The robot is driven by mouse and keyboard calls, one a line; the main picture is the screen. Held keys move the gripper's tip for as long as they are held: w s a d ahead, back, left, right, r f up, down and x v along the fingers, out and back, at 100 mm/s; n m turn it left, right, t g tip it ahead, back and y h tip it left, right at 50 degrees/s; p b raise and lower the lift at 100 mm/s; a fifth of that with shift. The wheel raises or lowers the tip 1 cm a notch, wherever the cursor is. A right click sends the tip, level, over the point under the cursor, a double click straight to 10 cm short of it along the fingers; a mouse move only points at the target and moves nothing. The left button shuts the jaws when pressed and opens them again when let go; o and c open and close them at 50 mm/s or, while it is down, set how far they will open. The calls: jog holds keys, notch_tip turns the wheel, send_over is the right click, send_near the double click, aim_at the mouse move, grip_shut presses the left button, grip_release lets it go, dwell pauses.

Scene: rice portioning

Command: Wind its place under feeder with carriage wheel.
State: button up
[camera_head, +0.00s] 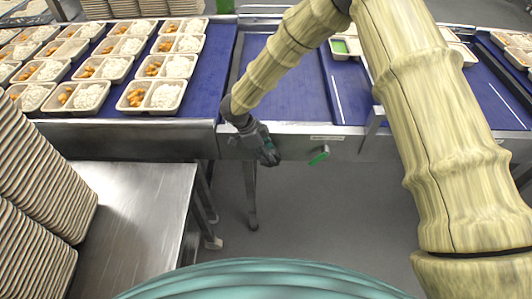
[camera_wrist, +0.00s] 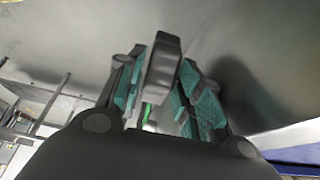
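My gripper (camera_head: 266,150) is at the front edge of the blue conveyor, low against its metal side rail. In the wrist view its two teal-padded fingers (camera_wrist: 162,75) stand apart, on either side of a dark grey upright piece (camera_wrist: 163,66). This may be part of the carriage wheel, but its full shape is hidden. I cannot tell whether the pads press on it. A small green piece (camera_wrist: 147,112) shows between the fingers lower down. A green handle-like part (camera_head: 319,155) sits on the rail, right of my gripper. I cannot make out the feeder.
Filled trays of rice and orange food (camera_head: 152,95) stand on the left conveyor (camera_head: 200,100). A partly filled tray (camera_head: 345,47) lies behind my arm. Grey floor (camera_head: 300,215) is clear below.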

jog(key=v, duration=1.1)
jog(key=shift+a+r, duration=0.15)
jog(key=shift+r, duration=0.15)
